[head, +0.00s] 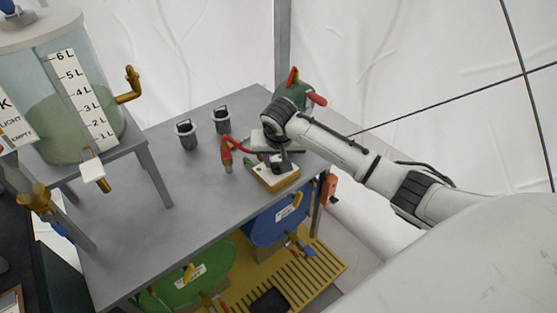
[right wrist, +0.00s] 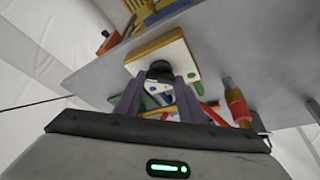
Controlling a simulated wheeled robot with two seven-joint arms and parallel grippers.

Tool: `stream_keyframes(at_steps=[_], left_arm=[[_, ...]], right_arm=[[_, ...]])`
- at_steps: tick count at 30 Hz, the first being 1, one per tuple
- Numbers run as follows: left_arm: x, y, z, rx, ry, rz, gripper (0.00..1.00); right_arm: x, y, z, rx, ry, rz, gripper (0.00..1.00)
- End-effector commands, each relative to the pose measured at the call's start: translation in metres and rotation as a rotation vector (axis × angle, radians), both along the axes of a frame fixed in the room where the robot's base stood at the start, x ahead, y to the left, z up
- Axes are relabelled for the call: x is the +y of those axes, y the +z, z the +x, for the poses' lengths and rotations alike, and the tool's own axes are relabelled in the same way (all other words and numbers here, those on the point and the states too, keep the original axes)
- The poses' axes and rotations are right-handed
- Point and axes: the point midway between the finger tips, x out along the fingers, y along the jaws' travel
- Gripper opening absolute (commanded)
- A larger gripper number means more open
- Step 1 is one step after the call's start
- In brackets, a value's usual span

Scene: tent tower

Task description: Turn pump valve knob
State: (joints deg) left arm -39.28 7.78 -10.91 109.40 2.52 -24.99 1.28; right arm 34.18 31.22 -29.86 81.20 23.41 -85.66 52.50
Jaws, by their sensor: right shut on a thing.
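The pump valve box (head: 275,179), with a white top and yellow sides, sits near the right edge of the grey table. It also shows in the right wrist view (right wrist: 178,55), with a black knob (right wrist: 160,70) on its white face. My right gripper (head: 280,163) reaches down onto the box from the right. In the right wrist view its two fingers (right wrist: 160,88) are shut on the black knob, one on each side. In the head view the knob is mostly hidden by the gripper. My left gripper is not in view.
A red hose fitting (head: 227,154) stands left of the box. Two dark-topped grey cylinders (head: 187,136) stand farther back. A clear tank (head: 75,110) of green liquid is at left. Blue (head: 278,222) and green (head: 195,275) drums sit below the table (head: 190,205), whose middle is clear.

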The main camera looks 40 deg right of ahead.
Motion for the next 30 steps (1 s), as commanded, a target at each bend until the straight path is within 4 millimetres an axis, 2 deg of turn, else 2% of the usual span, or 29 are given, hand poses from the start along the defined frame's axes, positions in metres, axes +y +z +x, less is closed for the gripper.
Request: stream_keyframes(at_steps=[18,19,22,30], left_arm=[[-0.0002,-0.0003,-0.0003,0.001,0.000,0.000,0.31],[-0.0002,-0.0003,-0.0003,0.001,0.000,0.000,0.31],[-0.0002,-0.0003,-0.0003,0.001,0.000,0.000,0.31],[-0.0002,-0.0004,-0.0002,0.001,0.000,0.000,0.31]], right_arm=[[-0.0002,0.0006,0.0005,-0.001,-0.045,0.000,0.14],[-0.0002,0.0007,0.0005,-0.001,-0.044,-0.001,0.38],[-0.0002,0.0007,0.0005,-0.001,-0.044,-0.001,0.54],[0.0000,0.0005,0.0003,0.000,-0.043,0.000,0.55]])
